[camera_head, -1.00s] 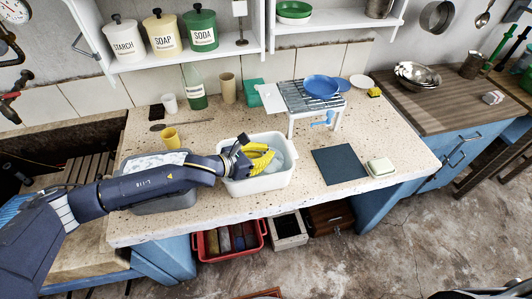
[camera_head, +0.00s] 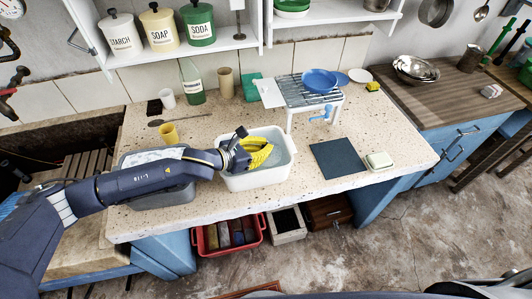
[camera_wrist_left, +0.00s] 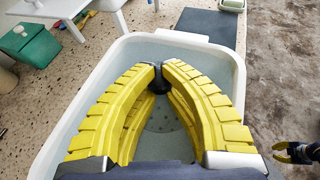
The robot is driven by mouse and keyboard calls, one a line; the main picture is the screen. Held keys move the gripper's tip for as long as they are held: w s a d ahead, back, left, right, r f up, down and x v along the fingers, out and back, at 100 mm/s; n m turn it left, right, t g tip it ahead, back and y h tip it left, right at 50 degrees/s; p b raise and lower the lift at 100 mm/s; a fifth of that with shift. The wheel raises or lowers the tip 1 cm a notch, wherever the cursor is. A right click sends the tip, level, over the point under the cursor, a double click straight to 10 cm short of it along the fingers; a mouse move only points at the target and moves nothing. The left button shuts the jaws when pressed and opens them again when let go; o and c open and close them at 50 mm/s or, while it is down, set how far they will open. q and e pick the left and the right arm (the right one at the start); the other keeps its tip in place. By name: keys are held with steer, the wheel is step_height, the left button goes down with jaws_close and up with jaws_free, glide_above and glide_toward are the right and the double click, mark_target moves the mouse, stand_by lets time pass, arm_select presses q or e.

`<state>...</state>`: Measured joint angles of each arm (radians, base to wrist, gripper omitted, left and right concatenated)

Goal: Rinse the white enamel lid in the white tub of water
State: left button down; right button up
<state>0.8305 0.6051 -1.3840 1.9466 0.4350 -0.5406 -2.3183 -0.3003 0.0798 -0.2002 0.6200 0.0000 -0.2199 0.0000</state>
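The white tub (camera_head: 258,182) of water stands near the front edge of the speckled stone counter; its rim also shows in the left wrist view (camera_wrist_left: 60,125). My left gripper (camera_head: 262,150) reaches into it from the left. In the left wrist view its yellow fingers (camera_wrist_left: 160,68) meet around a black knob (camera_wrist_left: 158,84). The knob appears to belong to the white enamel lid (camera_wrist_left: 162,118), whose pale surface is hard to tell from the water and is partly hidden by the fingers. My right gripper (camera_wrist_left: 290,152) is small at the right edge, away from the tub, its fingers apart.
A grey basin (camera_head: 165,200) stands left of the tub, under my left arm. A yellow cup (camera_head: 169,135) is behind it. A dark mat (camera_head: 338,163) and a soap dish (camera_head: 378,161) lie to the right.

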arm_select(q)
steer(key=shift+r, duration=3.35)
steer(key=shift+r, duration=0.1)
steer(key=shift+r, duration=1.9)
